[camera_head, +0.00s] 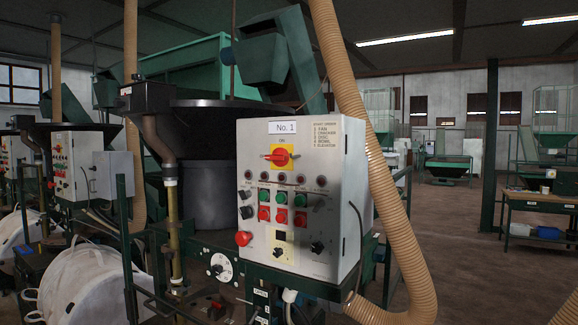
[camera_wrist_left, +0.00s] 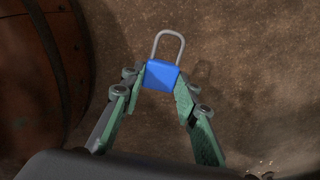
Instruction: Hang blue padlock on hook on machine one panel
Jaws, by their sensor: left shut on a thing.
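A blue padlock (camera_wrist_left: 161,76) with a grey shackle shows in the left wrist view. My left gripper (camera_wrist_left: 160,84) is shut on the padlock's body, with the shackle pointing away from the fingers, over brown floor. Neither gripper nor the padlock shows in the head view. The machine one panel (camera_head: 301,202), a light grey box labelled "No. 1", stands at the middle of the head view. It has a red and yellow switch (camera_head: 279,156), several buttons and knobs. I cannot make out a hook on it.
A beige corrugated hose (camera_head: 378,165) runs down close to the panel's right side. White bags (camera_head: 85,285) and a second panel (camera_head: 80,165) are at the left. A workbench (camera_head: 540,203) stands at the right; open floor lies between. A rusty round container (camera_wrist_left: 40,75) is beside my left gripper.

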